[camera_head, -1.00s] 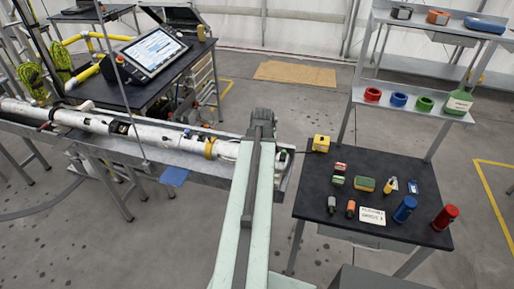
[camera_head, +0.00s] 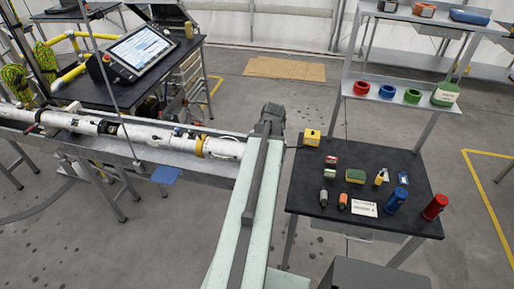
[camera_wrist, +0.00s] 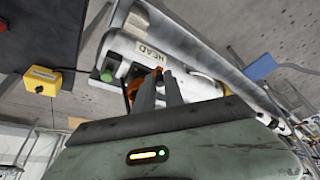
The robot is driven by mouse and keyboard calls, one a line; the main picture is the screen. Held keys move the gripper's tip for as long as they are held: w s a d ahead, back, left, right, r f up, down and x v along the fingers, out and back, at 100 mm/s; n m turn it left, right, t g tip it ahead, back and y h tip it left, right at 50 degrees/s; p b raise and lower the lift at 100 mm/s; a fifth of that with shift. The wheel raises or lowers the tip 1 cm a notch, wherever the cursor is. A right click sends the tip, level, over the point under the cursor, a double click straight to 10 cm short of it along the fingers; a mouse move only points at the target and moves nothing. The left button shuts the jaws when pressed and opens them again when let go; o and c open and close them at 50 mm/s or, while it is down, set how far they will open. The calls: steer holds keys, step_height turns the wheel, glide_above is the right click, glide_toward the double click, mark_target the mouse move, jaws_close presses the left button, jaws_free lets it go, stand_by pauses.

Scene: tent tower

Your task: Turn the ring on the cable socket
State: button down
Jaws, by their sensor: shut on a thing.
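A green round cap (camera_wrist: 107,75) sits just left of the ring. In the head view, the white tool string (camera_head: 165,137) runs along the trough, and my arm hides the gripper and the ring.
A yellow box (camera_head: 312,137) with a cable stands on the dark table (camera_head: 300,190) at the right; it also shows in the wrist view (camera_wrist: 42,82). Several small tools lie on that table. A shelf (camera_head: 385,102) stands behind it. A monitor (camera_head: 142,50) is at the back left.

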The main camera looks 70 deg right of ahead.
steer(key=c, duration=1.4)
jaws_free()
steer(key=shift+s, duration=0.1)
steer(key=shift+c, duration=0.2)
steer(key=p+v, duration=0.7)
steer(key=shift+r, duration=0.35)
